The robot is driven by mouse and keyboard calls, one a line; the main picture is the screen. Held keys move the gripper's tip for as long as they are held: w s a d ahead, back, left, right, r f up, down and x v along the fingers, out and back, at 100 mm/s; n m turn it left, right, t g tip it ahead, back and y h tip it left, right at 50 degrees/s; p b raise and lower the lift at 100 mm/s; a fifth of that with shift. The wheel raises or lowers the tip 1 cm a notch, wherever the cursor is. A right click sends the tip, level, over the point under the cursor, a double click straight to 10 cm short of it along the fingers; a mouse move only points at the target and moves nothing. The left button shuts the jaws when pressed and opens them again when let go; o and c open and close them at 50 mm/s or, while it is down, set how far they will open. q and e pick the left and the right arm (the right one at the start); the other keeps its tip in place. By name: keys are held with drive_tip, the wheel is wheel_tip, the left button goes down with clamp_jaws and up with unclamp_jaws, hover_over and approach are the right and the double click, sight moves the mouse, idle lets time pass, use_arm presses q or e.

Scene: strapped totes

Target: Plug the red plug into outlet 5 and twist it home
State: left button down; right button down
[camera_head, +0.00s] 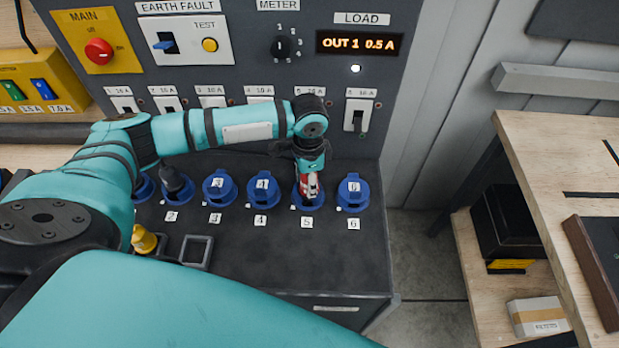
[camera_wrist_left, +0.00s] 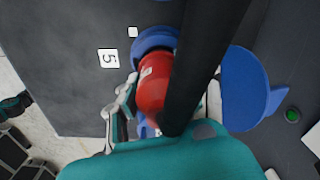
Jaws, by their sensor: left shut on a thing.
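My left gripper (camera_head: 309,186) reaches down over outlet 5 (camera_head: 303,203) in the head view. It is shut on the red plug (camera_wrist_left: 153,84), whose red body shows between the fingers in the left wrist view. The plug's front end is at the blue collar of outlet 5, which also shows in the left wrist view (camera_wrist_left: 154,40). The outlet's blue lid stands open beside the plug. How deep the plug sits and how far it is turned cannot be told. The label 5 (camera_head: 306,222) lies in front of the outlet. My right gripper is not in view.
Outlet 4 (camera_head: 262,188) and outlet 6 (camera_head: 352,191) flank it, lids down. A dark plug (camera_head: 176,184) stands in outlet 2. A yellow plug (camera_head: 144,240) lies near my arm. Breaker switches line the panel behind. The display (camera_head: 359,43) reads OUT 1 0.5 A.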

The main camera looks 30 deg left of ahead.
use_arm(q)
drive_tip(key=shift+a+r, duration=0.1)
drive_tip(key=shift+a, duration=0.15)
drive_tip(key=shift+w+m+p, duration=0.1)
drive_tip(key=shift+m+p, duration=0.55)
drive_tip(key=shift+m, duration=0.15)
drive_tip(key=shift+m+p, duration=0.4)
drive_tip(key=shift+m, duration=0.2)
drive_tip(key=shift+m, duration=0.8)
drive_tip(key=shift+m+p, duration=0.4)
drive_tip(key=shift+m, duration=0.3)
